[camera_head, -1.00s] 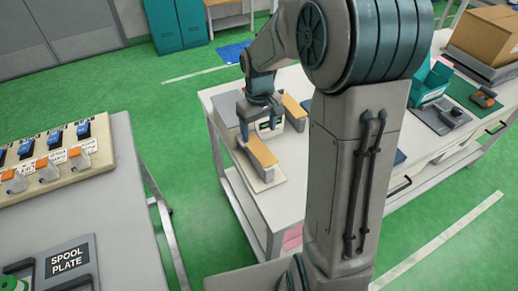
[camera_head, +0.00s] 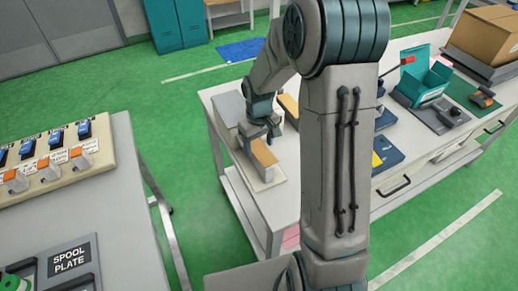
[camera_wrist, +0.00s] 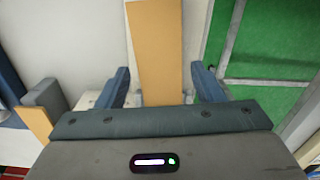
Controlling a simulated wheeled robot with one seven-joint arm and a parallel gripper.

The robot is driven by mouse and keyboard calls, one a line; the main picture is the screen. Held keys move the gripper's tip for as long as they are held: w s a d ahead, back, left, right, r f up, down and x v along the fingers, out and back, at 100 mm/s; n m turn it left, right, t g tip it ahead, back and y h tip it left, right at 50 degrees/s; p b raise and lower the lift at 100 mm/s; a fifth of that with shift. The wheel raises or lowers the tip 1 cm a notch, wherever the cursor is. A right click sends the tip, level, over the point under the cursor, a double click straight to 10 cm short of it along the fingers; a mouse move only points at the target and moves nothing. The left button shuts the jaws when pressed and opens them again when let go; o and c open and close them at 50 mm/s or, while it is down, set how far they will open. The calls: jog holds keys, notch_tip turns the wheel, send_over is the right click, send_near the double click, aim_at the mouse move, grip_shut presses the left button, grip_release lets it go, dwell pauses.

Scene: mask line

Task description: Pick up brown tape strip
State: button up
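A brown strip (camera_head: 264,152), long and flat-topped, lies on a white base at the left end of the white table. In the wrist view the brown strip (camera_wrist: 160,45) runs straight up the picture between my fingers. My gripper (camera_wrist: 160,75) is open, one finger on each side of the strip, with gaps visible. In the head view my gripper (camera_head: 259,132) is over the strip's far part and hides it. Whether the fingers reach below the strip's top cannot be told.
A second brown piece (camera_head: 290,106) lies behind my arm, partly hidden. A grey block (camera_head: 229,107) stands left of my gripper. A teal box (camera_head: 425,82) and a cardboard box (camera_head: 490,35) stand at right. Green floor separates this table from the switch panel (camera_head: 50,155).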

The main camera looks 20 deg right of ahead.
jog(key=c, duration=0.7)
